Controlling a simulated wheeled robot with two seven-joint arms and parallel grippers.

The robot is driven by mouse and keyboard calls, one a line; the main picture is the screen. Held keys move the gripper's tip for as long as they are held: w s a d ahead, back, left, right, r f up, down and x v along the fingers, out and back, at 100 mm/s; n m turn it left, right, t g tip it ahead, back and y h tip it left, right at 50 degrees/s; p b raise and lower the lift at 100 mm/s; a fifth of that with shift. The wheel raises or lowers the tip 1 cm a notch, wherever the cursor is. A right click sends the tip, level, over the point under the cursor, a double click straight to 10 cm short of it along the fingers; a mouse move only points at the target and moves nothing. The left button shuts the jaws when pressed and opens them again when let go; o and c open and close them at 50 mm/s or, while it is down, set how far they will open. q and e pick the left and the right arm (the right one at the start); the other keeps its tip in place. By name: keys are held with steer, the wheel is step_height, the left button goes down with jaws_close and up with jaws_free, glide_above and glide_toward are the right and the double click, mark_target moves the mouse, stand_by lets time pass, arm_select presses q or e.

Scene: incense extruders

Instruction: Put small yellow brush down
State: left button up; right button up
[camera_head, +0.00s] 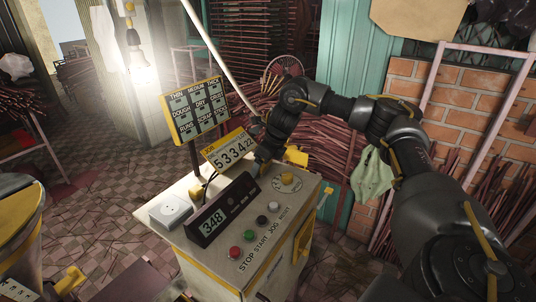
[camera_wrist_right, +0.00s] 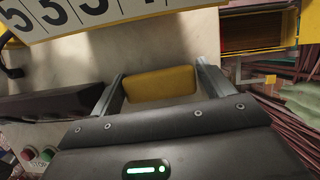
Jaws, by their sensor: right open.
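The small yellow brush (camera_wrist_right: 162,85) shows in the right wrist view as a plain yellow block against the pale top of the control console (camera_head: 178,240). My right gripper (camera_wrist_right: 162,88) is open, with one finger at each end of the brush. I cannot tell whether the fingers touch it. In the head view my right gripper (camera_head: 262,158) is low over the back of the console, beside the number sign (camera_head: 230,148), and the hand hides the brush. My left gripper is not in view.
A yellow open box (camera_wrist_right: 258,30) is at the console's back right. A green cloth (camera_head: 371,178) hangs to the right.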

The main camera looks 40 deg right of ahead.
steer(key=v, duration=0.1)
steer(key=b+v, duration=0.2)
steer(key=v, duration=0.1)
steer(key=shift+s+a, duration=0.1)
steer(key=shift+a, duration=0.2)
steer(key=p+v, duration=0.2)
steer(key=v, duration=0.5)
steer(key=shift+d, duration=0.15)
